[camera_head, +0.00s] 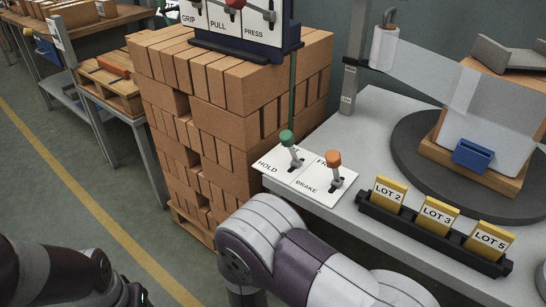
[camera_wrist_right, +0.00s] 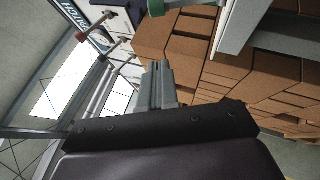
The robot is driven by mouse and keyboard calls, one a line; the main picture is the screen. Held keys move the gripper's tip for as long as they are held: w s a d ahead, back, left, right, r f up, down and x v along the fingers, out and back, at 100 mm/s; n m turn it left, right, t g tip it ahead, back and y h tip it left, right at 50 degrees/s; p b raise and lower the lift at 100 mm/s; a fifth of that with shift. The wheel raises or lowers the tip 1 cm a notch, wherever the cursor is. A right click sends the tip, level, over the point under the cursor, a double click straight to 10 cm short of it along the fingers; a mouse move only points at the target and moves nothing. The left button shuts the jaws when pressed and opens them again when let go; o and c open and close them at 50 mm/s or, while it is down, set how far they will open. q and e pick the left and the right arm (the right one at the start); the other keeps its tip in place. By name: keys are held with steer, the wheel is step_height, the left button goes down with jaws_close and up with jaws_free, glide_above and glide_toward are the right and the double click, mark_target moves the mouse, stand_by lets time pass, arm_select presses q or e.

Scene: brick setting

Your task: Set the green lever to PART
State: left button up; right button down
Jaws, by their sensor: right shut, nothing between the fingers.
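The green lever (camera_head: 287,138) stands on a white plate at the near left corner of the grey table in the head view. Its knob leans up and slightly left from its slot. HOLD is readable at the plate's left; the far label is mostly covered by the knob, with only a T showing. My right gripper (camera_wrist_right: 158,85) is shut and empty in the right wrist view; its fingers are outside the head view. A green knob (camera_wrist_right: 165,7) is cut off at the top of the wrist view; I cannot tell which lever it belongs to. My left gripper is out of view.
An orange lever (camera_head: 334,158) stands just right of the green one, beside BRAKE. A yellow-card rack (camera_head: 430,232) lies along the table's front edge. A brick stack (camera_head: 230,95) stands left, under a board (camera_head: 245,30) with levers. A turntable (camera_head: 410,150) is at right.

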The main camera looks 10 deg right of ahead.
mark_target(292, 148)
steer(key=shift+w, duration=0.1)
steer(key=s+d+b+x, duration=0.1)
steer(key=d+b+x, duration=0.1)
steer(key=x, duration=1)
steer(key=shift+w+d+r, duration=0.25)
steer(key=shift+d+r, duration=0.1)
steer(key=shift+r, duration=0.1)
